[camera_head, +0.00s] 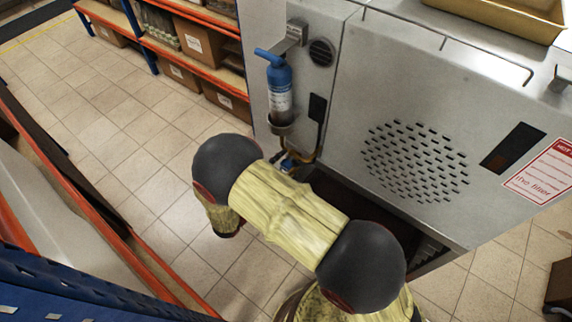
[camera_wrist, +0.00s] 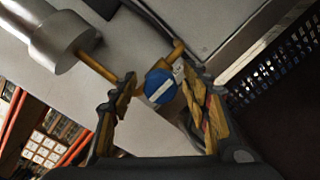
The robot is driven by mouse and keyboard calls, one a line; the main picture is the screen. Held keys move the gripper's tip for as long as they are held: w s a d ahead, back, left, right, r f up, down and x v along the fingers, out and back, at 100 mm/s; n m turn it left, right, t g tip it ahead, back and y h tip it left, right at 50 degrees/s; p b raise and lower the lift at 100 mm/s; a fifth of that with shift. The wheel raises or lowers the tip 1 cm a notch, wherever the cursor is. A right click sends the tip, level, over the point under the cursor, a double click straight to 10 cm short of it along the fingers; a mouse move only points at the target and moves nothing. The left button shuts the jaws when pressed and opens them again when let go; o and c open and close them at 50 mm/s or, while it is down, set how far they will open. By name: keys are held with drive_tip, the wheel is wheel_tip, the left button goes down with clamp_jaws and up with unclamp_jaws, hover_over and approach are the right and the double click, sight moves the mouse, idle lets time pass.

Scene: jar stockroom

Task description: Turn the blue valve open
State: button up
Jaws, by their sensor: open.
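The blue valve (camera_wrist: 160,87) is a round knob with a white bar across its face, set on a brass pipe. The bar runs slanted in the wrist view. My gripper (camera_wrist: 158,76) is open, with one finger on each side of the knob. I cannot tell whether either finger touches it. In the head view a small blue part, likely this valve (camera_head: 288,165), shows at the pipe below the filter canister. My gripper's fingers do not show in the head view.
A blue-topped filter canister (camera_head: 281,92) hangs on the grey machine (camera_head: 345,100), above the pipe. A blue and orange shelf rack (camera_head: 203,60) with boxes stands behind. Another orange-edged rack (camera_head: 95,195) is at left. Tiled floor (camera_head: 120,130) lies open between them.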

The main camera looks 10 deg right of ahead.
drive_tip(key=shift+c, duration=0.3)
drive_tip(key=c, duration=1.1)
drive_tip(key=shift+n, duration=0.3)
drive_tip(key=n+p, duration=0.2)
drive_tip(key=n, duration=0.1)
drive_tip(key=shift+r+n, duration=0.1)
drive_tip(key=shift+n, duration=0.3)
drive_tip(key=n+p, duration=0.2)
drive_tip(key=n, duration=0.2)
drive_tip(key=shift+n+t, duration=0.3)
drive_tip(key=n+p, duration=0.2)
drive_tip(key=n, duration=0.2)
drive_tip(key=shift+n, duration=0.4)
drive_tip(key=shift+n+t+p, duration=0.3)
drive_tip(key=shift+n+p, duration=0.75)
drive_tip(key=shift+n, duration=1.35)
